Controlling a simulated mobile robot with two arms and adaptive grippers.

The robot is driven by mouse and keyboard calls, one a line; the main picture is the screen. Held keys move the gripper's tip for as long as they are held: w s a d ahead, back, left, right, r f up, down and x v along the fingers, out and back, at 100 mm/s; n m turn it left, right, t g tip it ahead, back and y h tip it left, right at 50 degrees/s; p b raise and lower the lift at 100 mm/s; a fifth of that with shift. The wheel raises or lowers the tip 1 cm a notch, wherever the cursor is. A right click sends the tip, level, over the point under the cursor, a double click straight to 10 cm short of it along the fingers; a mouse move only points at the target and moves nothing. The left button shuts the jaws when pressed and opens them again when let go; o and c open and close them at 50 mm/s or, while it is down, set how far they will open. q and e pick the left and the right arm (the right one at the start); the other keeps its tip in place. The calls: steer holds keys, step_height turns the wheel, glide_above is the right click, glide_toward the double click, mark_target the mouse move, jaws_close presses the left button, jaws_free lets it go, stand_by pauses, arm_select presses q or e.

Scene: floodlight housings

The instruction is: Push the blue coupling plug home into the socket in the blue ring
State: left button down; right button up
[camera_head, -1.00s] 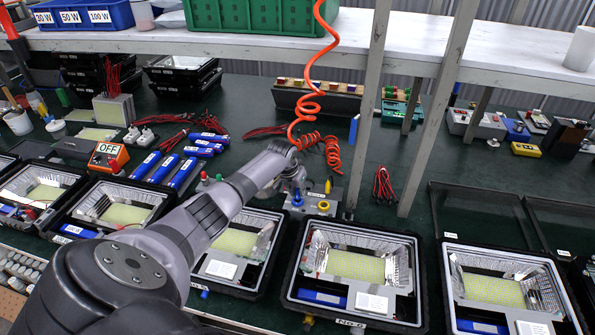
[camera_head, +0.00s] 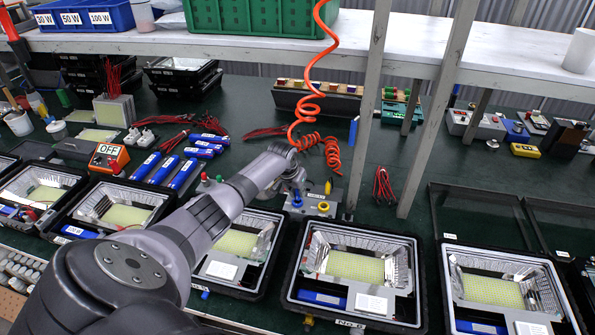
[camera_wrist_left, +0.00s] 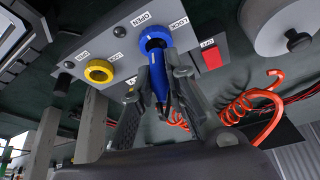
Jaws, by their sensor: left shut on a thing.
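My left gripper (camera_wrist_left: 158,88) is shut on the blue coupling plug (camera_wrist_left: 160,78), which sits between its two fingers. The blue ring (camera_wrist_left: 155,37) is on a grey panel (camera_wrist_left: 122,20) with OPEN and LOCK labels. The plug's front end is at the ring's opening and overlaps it in the left wrist view. How deep it sits in the socket cannot be told. In the head view my left gripper (camera_head: 290,184) is over the small grey panel, largely hiding the plug; the blue ring (camera_head: 297,201) shows just below it. My right gripper is not in view.
A yellow ring (camera_wrist_left: 100,71) is beside the blue one on the panel, and a red block (camera_wrist_left: 211,57) is on the other side. A coiled orange hose (camera_head: 310,105) hangs close behind the gripper. Open floodlight housings (camera_head: 357,268) line the front of the bench.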

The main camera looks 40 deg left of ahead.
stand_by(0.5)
arm_select(q)
steer(key=shift+f+b, duration=0.65)
steer(key=shift+f, duration=0.35)
steer(key=c, duration=1.9)
jaws_free()
steer(key=shift+s, duration=0.1)
steer(key=o, duration=0.4)
steer(key=shift+f, duration=0.1)
steer(key=v, duration=1.2)
